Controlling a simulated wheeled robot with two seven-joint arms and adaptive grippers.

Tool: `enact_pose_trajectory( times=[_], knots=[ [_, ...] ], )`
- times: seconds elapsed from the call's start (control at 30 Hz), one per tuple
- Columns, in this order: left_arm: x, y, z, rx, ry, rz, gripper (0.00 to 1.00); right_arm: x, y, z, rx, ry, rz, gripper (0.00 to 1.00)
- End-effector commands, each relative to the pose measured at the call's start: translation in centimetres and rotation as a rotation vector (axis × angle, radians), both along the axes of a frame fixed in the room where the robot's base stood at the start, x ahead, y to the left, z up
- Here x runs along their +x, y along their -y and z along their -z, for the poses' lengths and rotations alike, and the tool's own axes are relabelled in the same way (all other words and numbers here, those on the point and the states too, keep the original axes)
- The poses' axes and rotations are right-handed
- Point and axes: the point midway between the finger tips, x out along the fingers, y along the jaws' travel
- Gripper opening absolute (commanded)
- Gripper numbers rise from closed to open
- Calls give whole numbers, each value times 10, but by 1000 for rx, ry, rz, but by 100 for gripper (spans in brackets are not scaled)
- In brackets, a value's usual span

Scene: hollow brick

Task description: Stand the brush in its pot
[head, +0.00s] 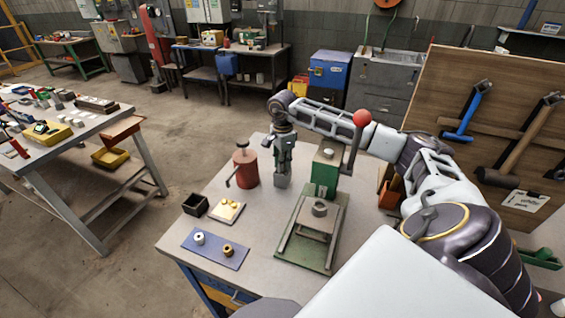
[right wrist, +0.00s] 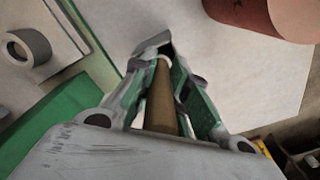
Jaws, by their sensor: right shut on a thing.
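My right gripper (head: 283,168) points down over the bench, between a red can and a green press. In the right wrist view the right gripper (right wrist: 160,55) is shut on a brown wooden handle (right wrist: 161,100), which I take for the brush. The handle runs lengthwise between the fingers, and its far end is hidden by the fingertips. In the head view a grey upright shape (head: 282,182) shows at the fingertips. I cannot tell whether it is the pot or part of the gripper. Bristles are not visible. My left gripper is not in view.
The red can (head: 245,170) stands close left of the gripper, the green press (head: 325,176) close right. A tool board (head: 500,110) stands right.

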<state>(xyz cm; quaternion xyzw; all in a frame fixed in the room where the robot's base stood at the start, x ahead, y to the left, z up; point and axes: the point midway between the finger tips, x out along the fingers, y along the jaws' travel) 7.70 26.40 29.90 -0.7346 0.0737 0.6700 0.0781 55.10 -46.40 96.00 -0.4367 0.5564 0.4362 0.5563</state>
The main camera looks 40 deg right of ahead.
Motion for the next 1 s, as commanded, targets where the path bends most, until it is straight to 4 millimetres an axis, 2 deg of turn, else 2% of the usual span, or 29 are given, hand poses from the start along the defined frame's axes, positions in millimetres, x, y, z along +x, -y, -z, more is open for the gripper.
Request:
enact_pose_trajectory(
  times=[0.33, 0.37, 0.53, 1.0],
  knots=[
    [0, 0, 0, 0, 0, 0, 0, 0, 0, 0, 0, 0, 0, 0],
    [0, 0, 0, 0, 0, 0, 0, 0, 0, 0, 0, 0, 0, 20],
    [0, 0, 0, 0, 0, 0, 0, 0, 0, 0, 0, 0, 0, 41],
    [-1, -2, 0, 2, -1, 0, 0, 0, 0, -5, 0, 1, 0, 41]
  ],
)
